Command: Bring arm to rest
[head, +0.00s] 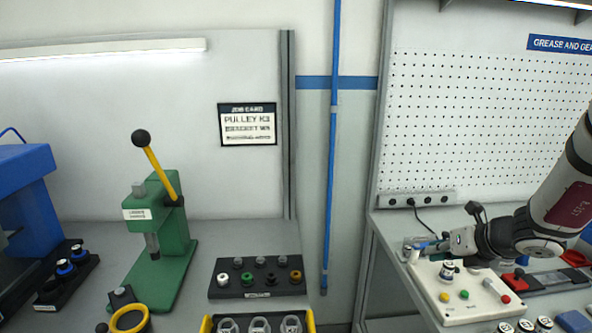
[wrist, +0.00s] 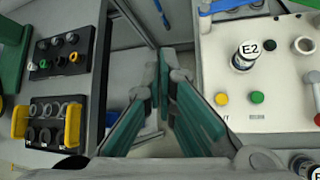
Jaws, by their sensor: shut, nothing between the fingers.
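My arm reaches in from the right in the head view. My gripper (head: 428,246) is at its end, low over the left part of the right-hand bench. In the wrist view, my gripper (wrist: 163,84) shows its two green-padded fingers meeting at the tips, with nothing between them. Below and beyond the fingertips are the gap between the two benches and the left edge of the right bench. A white panel (wrist: 226,68) lies to the right of the fingers, apart from them.
The panel carries an E2 canister (wrist: 243,58) and coloured buttons. A black tray of small parts (head: 262,290) and a green press (head: 165,240) stand on the left bench. Several white-lidded canisters (head: 544,322) are at the front right. A blue pipe (head: 331,180) runs down between the benches.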

